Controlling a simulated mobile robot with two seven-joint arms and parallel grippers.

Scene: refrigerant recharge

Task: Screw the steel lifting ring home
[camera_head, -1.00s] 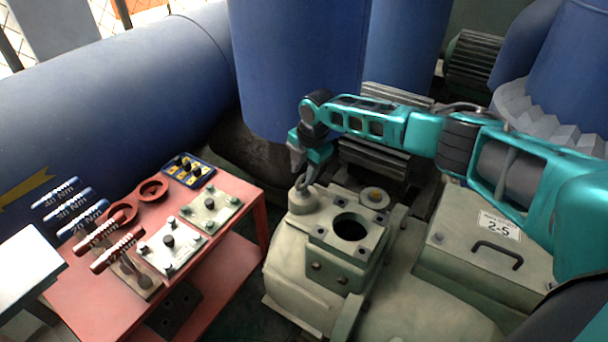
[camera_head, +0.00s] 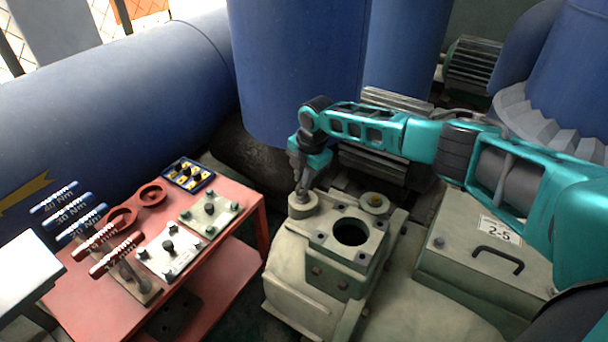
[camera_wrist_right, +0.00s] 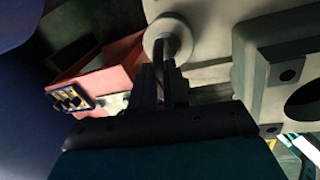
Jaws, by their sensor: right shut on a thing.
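The steel lifting ring (camera_head: 302,192) stands on a round boss (camera_head: 303,207) at the back left of the pale green machine housing. My right gripper (camera_head: 301,183) comes down from above and is shut on the ring. In the right wrist view the gripper fingers (camera_wrist_right: 163,85) close on the grey ring (camera_wrist_right: 176,47), with the round boss (camera_wrist_right: 155,38) just beyond them. The fingers hide part of the ring, and its thread cannot be seen. My left gripper is not in view.
A square flange with a dark bore (camera_head: 351,232) sits right of the ring. A yellow-centred round cap (camera_head: 374,201) is behind it. A red cart (camera_head: 235,232) with torque wrenches and plates stands left. A handled box (camera_head: 470,250) lies right.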

